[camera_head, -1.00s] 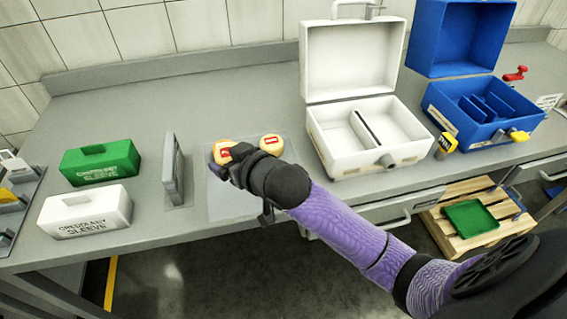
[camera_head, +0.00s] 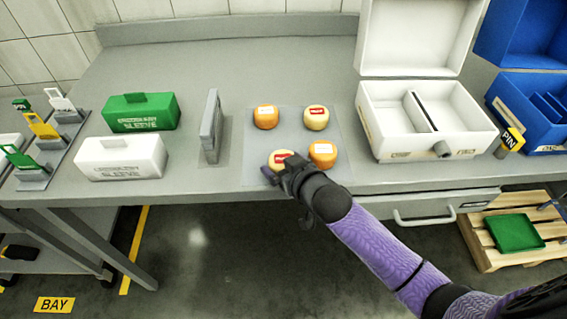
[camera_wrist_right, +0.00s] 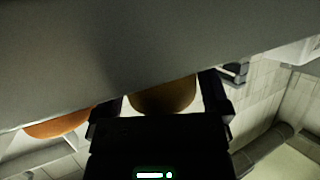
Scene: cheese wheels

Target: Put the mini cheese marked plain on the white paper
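Several mini cheeses lie at a pale sheet (camera_head: 292,136) on the grey bench in the head view. A pale cheese with a red label (camera_head: 316,117) is at the back right, and an orange one with a white label (camera_head: 265,117) at the back left. Another orange one (camera_head: 322,153) is at the front right. A second red-labelled pale cheese (camera_head: 281,160) is at the front left. My right gripper (camera_head: 278,172) is at this one. In the wrist view a cheese (camera_wrist_right: 162,97) is between its fingers; their contact is unclear. Label words are unreadable. My left gripper is not visible.
A grey upright plate (camera_head: 211,125) stands left of the sheet, beyond it a green box (camera_head: 141,112) and a white box (camera_head: 121,157). An open white case (camera_head: 425,125) stands to the right, then a blue case (camera_head: 545,105). The bench behind the cheeses is clear.

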